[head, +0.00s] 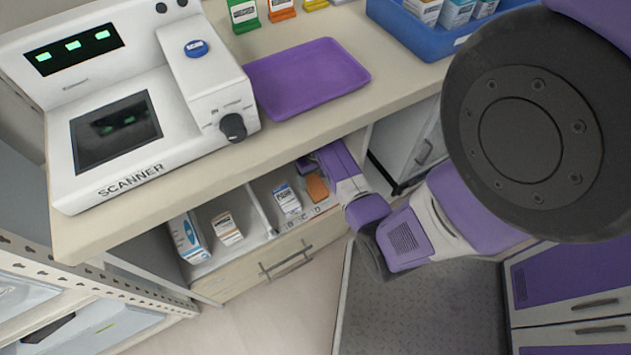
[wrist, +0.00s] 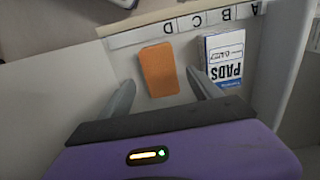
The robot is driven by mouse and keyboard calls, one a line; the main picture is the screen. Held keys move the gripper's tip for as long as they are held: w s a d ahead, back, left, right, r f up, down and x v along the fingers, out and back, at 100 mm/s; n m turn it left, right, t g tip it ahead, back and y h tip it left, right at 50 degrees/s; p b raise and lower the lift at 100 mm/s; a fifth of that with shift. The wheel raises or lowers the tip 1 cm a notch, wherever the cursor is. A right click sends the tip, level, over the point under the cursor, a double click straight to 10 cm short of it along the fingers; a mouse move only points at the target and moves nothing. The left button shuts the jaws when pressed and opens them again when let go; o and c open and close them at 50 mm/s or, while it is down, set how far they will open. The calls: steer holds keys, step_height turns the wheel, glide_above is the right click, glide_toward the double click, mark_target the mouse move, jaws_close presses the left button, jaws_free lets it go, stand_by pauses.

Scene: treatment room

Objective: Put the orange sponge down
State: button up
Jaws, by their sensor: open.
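The orange sponge (wrist: 158,70) lies flat on the shelf floor behind the label strip, near the letter D. In the head view the sponge (head: 317,187) shows in the shelf under the counter, partly covered by my arm. My gripper (wrist: 160,98) is open, with one finger on each side of the sponge's near end and a gap to each. In the head view my gripper (head: 308,165) is at the shelf opening, its fingers mostly hidden.
A white PADS box (wrist: 224,62) stands beside the sponge; it also shows in the head view (head: 287,200). More boxes (head: 227,228) stand further left beyond a divider. The counter edge (head: 200,178) overhangs the shelf. A purple tray (head: 308,78) and scanner (head: 150,100) are above.

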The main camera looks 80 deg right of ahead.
steer(key=shift+r, duration=0.9)
steer(key=shift+n+t+h, duration=0.8)
steer(key=shift+n+h, duration=0.1)
steer(key=a, duration=0.2)
steer(key=a+f, duration=0.1)
steer(key=a, duration=0.1)
steer(key=w+a, duration=0.1)
steer(key=a, duration=0.2)
steer(key=shift+w+f, duration=0.1)
steer(key=shift+f, duration=0.25)
steer(key=a+r+n+t+h, duration=0.2)
steer(key=a+r+n+t, duration=0.4)
steer(key=a, duration=0.7)
steer(key=s+a+r+t+y, duration=0.1)
steer(key=a+r, duration=0.3)
steer(key=r, duration=0.5)
steer(key=s+a+r+n+t+y, duration=0.1)
steer(key=s+a+r+t, duration=0.2)
steer(key=r, duration=0.6)
steer(key=s+a+r+n+t+y, duration=0.1)
steer(key=s+a+r+t, duration=0.1)
steer(key=r, duration=0.7)
steer(key=a+t, duration=0.1)
steer(key=a, duration=0.1)
steer(key=shift+s+a+r+y, duration=0.2)
steer(key=shift+a+r+y, duration=0.2)
